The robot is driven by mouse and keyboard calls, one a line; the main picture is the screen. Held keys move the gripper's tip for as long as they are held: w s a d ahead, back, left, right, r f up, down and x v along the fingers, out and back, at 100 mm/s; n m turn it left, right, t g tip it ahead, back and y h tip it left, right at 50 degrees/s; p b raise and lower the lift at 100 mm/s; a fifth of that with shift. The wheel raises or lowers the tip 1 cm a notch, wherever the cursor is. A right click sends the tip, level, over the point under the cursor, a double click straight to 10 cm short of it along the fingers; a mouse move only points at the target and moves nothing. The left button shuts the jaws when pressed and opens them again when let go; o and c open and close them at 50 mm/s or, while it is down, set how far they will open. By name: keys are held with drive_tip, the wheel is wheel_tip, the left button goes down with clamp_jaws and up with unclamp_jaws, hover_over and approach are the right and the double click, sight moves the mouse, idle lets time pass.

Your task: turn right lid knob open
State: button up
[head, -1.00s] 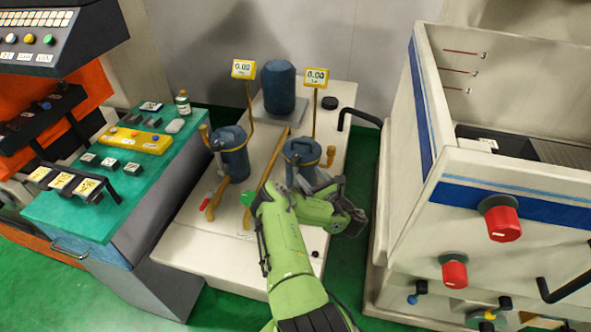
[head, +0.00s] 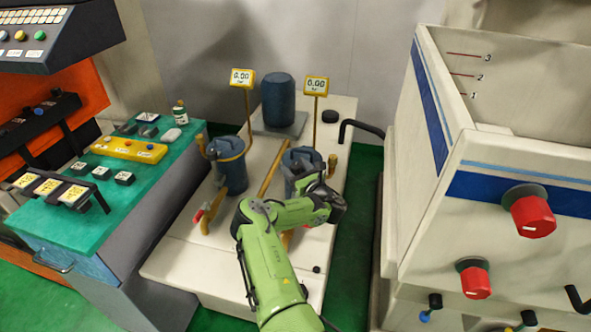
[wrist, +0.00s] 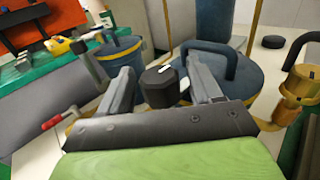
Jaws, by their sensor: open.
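In the wrist view, a black faceted knob (wrist: 160,88) with a white mark on top sits between my gripper's (wrist: 160,72) two grey fingers. The fingers are apart, one on each side of the knob; I cannot tell whether they touch it. Just beyond is the right blue vessel's lid (wrist: 232,72) with a dark arched handle. In the head view the right blue vessel (head: 299,158) stands on the pale bench, its lower front hidden by my green arm. The knob is not clear there.
The left blue vessel (head: 229,165) stands nearby, with a red-tipped lever (head: 199,216) at its front. Two yellow displays (head: 242,78) on posts read 0.00. A brass fitting (wrist: 298,88) is right of the lid. A large white machine (head: 420,190) stands to the right.

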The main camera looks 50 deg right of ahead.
drive_tip(key=c, duration=0.9)
drive_tip(key=shift+c, duration=0.2)
